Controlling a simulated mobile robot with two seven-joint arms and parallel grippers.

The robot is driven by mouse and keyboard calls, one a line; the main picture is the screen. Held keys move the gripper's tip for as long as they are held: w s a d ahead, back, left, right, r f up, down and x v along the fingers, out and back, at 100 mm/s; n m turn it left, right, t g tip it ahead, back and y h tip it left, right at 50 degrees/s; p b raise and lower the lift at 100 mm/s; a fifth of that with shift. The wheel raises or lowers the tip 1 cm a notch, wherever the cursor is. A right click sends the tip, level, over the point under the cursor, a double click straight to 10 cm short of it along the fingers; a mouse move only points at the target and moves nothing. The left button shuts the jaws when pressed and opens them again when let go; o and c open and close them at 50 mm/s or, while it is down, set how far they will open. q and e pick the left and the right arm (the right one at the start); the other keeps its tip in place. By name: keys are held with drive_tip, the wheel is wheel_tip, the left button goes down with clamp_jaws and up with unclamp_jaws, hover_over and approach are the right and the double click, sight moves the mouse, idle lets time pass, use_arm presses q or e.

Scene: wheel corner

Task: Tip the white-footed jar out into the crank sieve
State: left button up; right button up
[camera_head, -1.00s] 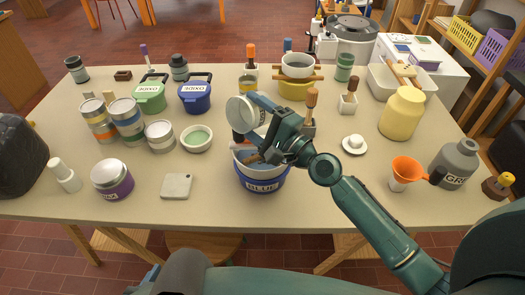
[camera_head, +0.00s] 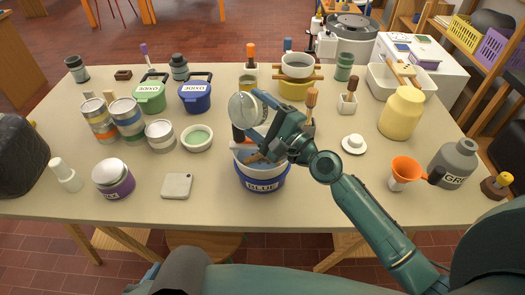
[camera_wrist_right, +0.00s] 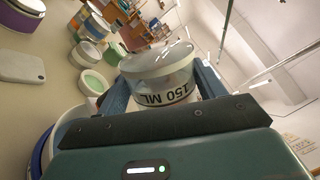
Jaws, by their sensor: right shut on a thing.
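My right gripper (camera_head: 262,126) is shut on a pale see-through jar (camera_head: 245,110). The jar is strongly tilted, its round end toward the upper left. In the right wrist view the jar (camera_wrist_right: 162,72) bears upside-down "150 ML" lettering; I cannot make out any contents. The jar is above a white vessel with a blue band marked "BLUE" (camera_head: 262,183), whose inside is partly hidden by my gripper. A grey round sieve-like vessel (camera_head: 298,66) stands on wooden bars over a yellow bowl at the back. I cannot tell which is the crank sieve. My left gripper is not in view.
Several tins stand at the left, near a green-filled bowl (camera_head: 197,138) and a grey tile (camera_head: 177,186). At the right are a yellow jar (camera_head: 401,113), an orange funnel (camera_head: 406,170) and a grey bottle (camera_head: 454,163).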

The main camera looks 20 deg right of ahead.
drive_tip(key=shift+r, duration=0.1)
drive_tip(key=shift+d+r+m, duration=0.1)
drive_tip(key=shift+r+m, duration=0.1)
drive_tip(key=shift+m, duration=0.7)
idle(0.3)
drive_tip(key=shift+w+d+r+m+h, duration=0.15)
drive_tip(key=shift+r+m+h, duration=0.15)
drive_tip(key=shift+m, duration=0.6)
idle(0.4)
drive_tip(key=shift+w+d+r+m, duration=0.1)
drive_tip(key=shift+d+r+m, duration=0.1)
drive_tip(key=shift+m, duration=0.7)
